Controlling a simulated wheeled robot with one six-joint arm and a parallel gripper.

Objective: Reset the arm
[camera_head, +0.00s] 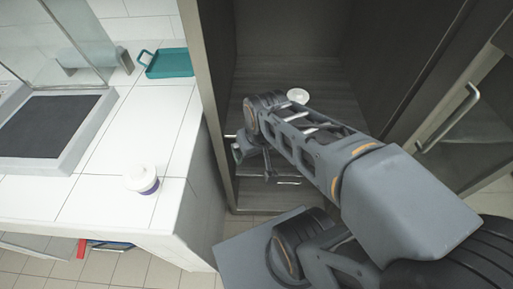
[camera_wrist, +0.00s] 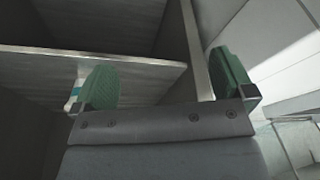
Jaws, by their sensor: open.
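My arm reaches from the lower right toward the open dark cabinet (camera_head: 290,50) in the head view. My gripper (camera_head: 258,165) is at the cabinet's front, its fingers partly hidden by my arm. In the wrist view my gripper (camera_wrist: 165,85) shows two green fingertips spread wide apart with nothing held between them. A white round-topped cup (camera_head: 298,96) stands on the cabinet shelf, just beyond my arm. In the wrist view a small white and teal thing (camera_wrist: 75,92) shows partly behind the left fingertip.
A white cup with a purple band (camera_head: 141,179) stands on the white tiled counter (camera_head: 115,205) at left. A teal tray (camera_head: 168,63) and a machine with a dark plate (camera_head: 45,125) are farther back. A cabinet door with a handle (camera_head: 450,118) stands open at right.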

